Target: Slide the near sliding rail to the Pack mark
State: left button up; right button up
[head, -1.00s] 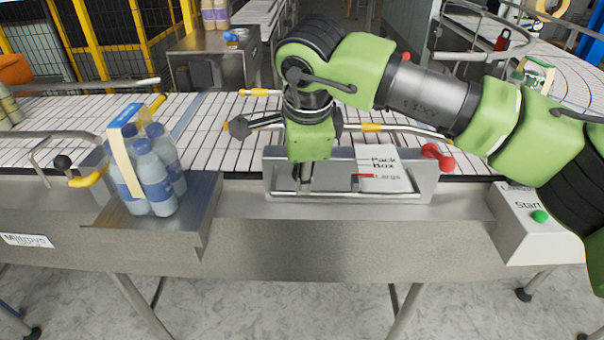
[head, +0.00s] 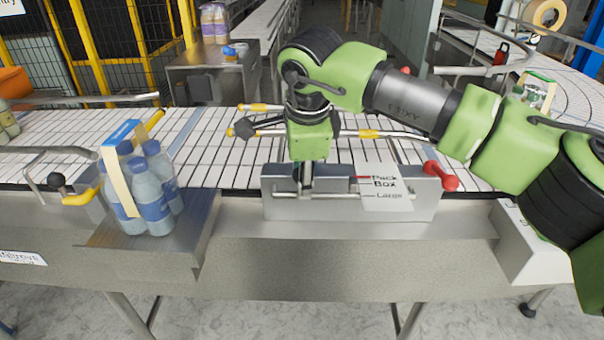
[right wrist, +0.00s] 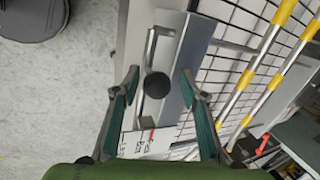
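The near sliding rail (head: 368,133) lies across the white conveyor, with yellow sections; in the right wrist view it is the nearer yellow-sectioned bar (right wrist: 245,78). A sign (head: 386,196) on the metal front panel reads "Pack Box" above "Large". A red pointer (head: 362,177) is level with the word "Pack". My right gripper (head: 306,188) points down at the panel's left half. In the right wrist view its fingers (right wrist: 157,92) are spread, with a round black knob (right wrist: 157,85) between them and gaps on both sides. My left gripper is out of view.
The far rail (head: 258,107) lies behind. A bottle pack (head: 150,190) stands on a metal shelf at the left. A red handle (head: 440,175) sits by the panel's right end. A white control box (head: 525,245) stands farther right.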

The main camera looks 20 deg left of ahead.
jog(key=v, duration=1.2)
